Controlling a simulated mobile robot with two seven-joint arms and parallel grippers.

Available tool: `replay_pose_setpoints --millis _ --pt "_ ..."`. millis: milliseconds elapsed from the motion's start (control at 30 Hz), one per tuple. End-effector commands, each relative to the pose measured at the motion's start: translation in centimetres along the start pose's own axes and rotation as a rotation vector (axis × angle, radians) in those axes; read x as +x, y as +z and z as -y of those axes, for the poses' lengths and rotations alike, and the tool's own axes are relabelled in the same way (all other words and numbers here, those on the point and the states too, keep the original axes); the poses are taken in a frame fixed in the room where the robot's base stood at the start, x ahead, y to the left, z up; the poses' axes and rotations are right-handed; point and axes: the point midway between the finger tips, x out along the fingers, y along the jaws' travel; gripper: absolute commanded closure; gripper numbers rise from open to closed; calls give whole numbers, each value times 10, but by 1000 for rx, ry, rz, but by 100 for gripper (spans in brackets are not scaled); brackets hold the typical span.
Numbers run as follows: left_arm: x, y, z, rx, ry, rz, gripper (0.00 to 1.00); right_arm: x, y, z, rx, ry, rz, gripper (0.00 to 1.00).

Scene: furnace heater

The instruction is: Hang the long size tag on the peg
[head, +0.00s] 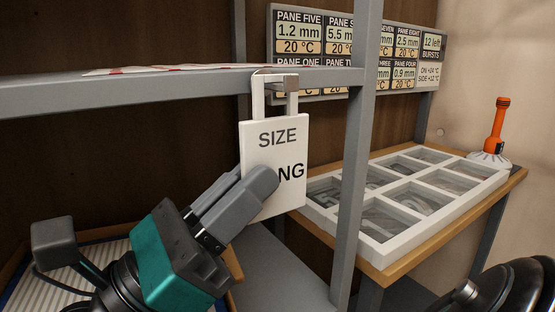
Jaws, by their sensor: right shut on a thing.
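The white long size tag (272,150) hangs upright below the grey shelf rail, with "SIZE" and "NG" readable and the other letters hidden by my fingers. The grey peg (283,83) sticks out at the rail, and its end covers the upper right part of the tag's open top loop. The loop appears to be around the peg; I cannot tell whether its weight rests there. My right gripper (262,184) is shut on the tag's lower left part. My left gripper is not in view.
The grey upright post (358,165) stands just right of the tag. A white divided tray (395,250) lies on a wooden-edged bench at right, near an orange torch (497,130). A red-and-white strip (180,70) lies on the rail. Display panels (325,35) stand behind.

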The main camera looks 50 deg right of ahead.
Motion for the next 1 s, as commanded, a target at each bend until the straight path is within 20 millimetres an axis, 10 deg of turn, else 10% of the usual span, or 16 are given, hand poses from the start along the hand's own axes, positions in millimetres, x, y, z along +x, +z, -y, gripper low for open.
replay_pose_setpoints --millis 1000 --pt "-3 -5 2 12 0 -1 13 7 11 2 1 0 -1 100"
